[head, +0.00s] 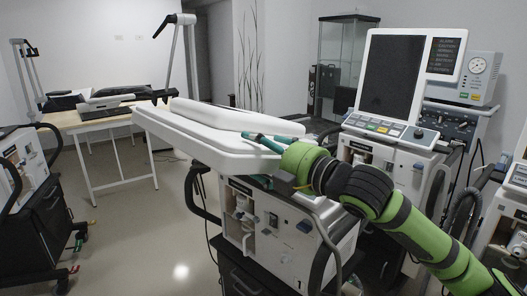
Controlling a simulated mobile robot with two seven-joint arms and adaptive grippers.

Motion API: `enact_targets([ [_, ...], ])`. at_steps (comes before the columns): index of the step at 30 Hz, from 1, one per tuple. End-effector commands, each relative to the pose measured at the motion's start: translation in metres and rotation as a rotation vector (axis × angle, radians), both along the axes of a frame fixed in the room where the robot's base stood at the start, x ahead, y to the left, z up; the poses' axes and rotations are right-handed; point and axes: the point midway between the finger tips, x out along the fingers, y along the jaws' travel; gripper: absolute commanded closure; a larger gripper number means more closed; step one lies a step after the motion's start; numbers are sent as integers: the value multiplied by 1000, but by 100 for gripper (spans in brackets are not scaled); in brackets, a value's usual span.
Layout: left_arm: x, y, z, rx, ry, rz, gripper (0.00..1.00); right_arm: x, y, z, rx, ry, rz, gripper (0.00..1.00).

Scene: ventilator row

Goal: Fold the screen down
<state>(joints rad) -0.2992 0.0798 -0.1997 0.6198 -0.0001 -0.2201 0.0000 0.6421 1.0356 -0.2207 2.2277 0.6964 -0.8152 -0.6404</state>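The front ventilator (280,222), marked 1, stands at the centre with its white console top (165,128) facing me. Its white screen panel (225,115) lies nearly flat along the console top, with its display face out of sight. Any small gap beneath it is hard to judge. My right gripper (252,137), with teal fingers, is at the panel's near right end, just above the console. I cannot tell whether it touches the panel or how far apart its fingers are. My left gripper is not in view.
Another ventilator (385,165) stands behind on the right with its dark screen (391,75) upright. A partial ventilator (30,190) is at the left edge. A wooden table (95,118) and glass cabinet (345,55) stand behind. Floor at left centre is clear.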

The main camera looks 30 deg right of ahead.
Motion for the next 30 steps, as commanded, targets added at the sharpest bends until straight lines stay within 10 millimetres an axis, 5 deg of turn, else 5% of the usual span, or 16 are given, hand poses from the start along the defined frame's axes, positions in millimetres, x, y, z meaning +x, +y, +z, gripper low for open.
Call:
enact_targets([
  [30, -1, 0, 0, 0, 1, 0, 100, -69, -23, -1, 1, 2, -1, 9],
])
